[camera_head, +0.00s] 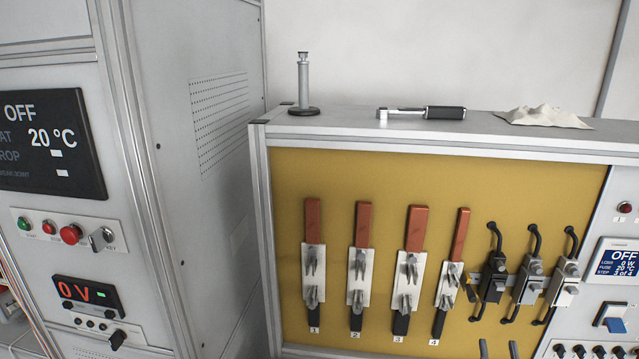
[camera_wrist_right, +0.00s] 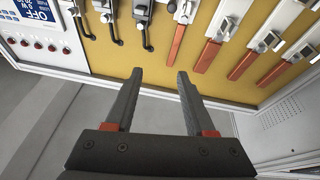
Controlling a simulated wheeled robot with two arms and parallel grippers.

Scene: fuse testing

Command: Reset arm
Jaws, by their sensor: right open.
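My right gripper (camera_head: 498,350) shows only as two dark fingertips at the bottom edge of the head view, in front of the yellow panel's lower part. In the right wrist view the same gripper (camera_wrist_right: 158,75) is open, with its two dark fingers apart and nothing between them. It touches nothing that I can see. My left gripper is in neither view. The yellow panel (camera_head: 350,165) carries several numbered fuse holders with red-brown upper ends, such as fuse holder 1 (camera_head: 312,220). Black-handled switches (camera_head: 495,265) sit to their right.
A tall grey cabinet (camera_head: 190,120) with displays and buttons stands at left. On the bench top lie a grey stand (camera_head: 304,85), a torque wrench (camera_head: 422,112) and a crumpled cloth (camera_head: 543,117). A control screen (camera_head: 617,260) reading OFF is at right.

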